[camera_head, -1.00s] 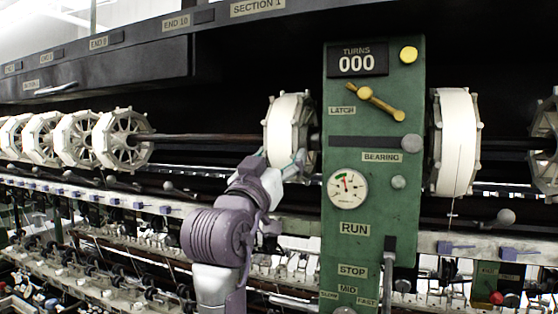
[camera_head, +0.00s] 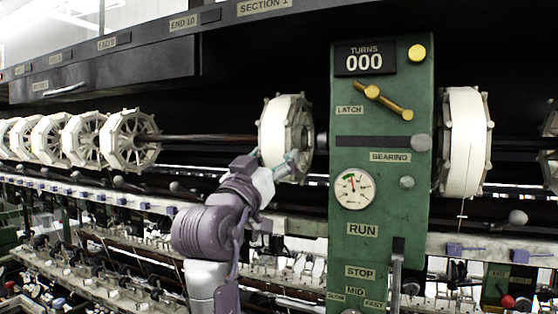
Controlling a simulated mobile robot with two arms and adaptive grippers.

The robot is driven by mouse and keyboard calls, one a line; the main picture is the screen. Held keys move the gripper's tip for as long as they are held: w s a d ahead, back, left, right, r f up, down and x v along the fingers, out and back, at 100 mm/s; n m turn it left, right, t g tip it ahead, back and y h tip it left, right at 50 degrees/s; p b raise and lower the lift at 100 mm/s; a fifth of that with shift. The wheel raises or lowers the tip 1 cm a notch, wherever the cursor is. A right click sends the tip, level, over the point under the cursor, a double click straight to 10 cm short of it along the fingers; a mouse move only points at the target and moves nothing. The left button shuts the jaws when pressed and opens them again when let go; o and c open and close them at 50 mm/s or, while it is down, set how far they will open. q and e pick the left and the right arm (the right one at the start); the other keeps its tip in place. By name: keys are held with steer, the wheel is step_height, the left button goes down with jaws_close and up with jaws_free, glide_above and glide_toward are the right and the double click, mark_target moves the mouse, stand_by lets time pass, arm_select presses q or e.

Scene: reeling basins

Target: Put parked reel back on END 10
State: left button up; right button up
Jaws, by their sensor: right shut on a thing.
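A white reel with a grey spoked frame (camera_head: 274,130) stands just left of the green control panel (camera_head: 381,215), slightly tilted. My right gripper (camera_head: 288,165) is shut on its lower rim. The dark shaft (camera_head: 210,139) runs from the left-hand reels up to this reel; whether the reel is around it or in front of it I cannot tell. The END 10 label (camera_head: 184,21) is on the overhead beam, up and left of the held reel. My left gripper is not in view.
Several reels (camera_head: 131,140) sit in a row on the shaft at the left. Another white reel (camera_head: 463,140) is right of the panel. A rail with small guides (camera_head: 120,198) and basin machinery run below. The shaft between the left reels and the held reel is bare.

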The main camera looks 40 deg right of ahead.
steer(key=shift+w+a+r, duration=0.1)
steer(key=shift+w+a, duration=0.25)
steer(key=shift+w, duration=0.3)
steer(key=shift+w+a, duration=0.35)
steer(key=shift+w, duration=0.25)
steer(key=shift+w+a, duration=0.1)
steer(key=shift+w, duration=0.15)
steer(key=w+a, duration=0.3)
steer(key=w, duration=0.3)
steer(key=shift+w, duration=0.15)
steer(key=shift+f+b, duration=0.35)
steer(key=shift+b, duration=0.3)
steer(key=o, duration=1.5)
steer(key=shift+c, duration=0.3)
